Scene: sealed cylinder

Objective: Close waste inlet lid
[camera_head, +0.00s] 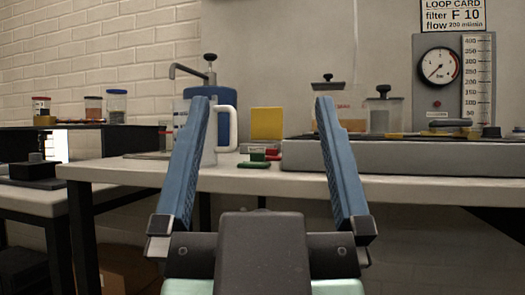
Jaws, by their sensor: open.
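My gripper (262,100) is open and empty, its two blue fingers pointing up and away at the front of the bench. I cannot tell for sure which part is the waste inlet lid. A blue canister (202,90) with a dark knob and a curved spout stands at the back left, partly hidden by the left finger. The right finger hides part of the middle box.
A white-handled jug (230,130), a yellow block (267,123) and small green and red pieces (258,158) sit on the white bench (120,171). A gauge panel (439,66) stands at the right. Several small jars (93,107) sit on a dark shelf at left.

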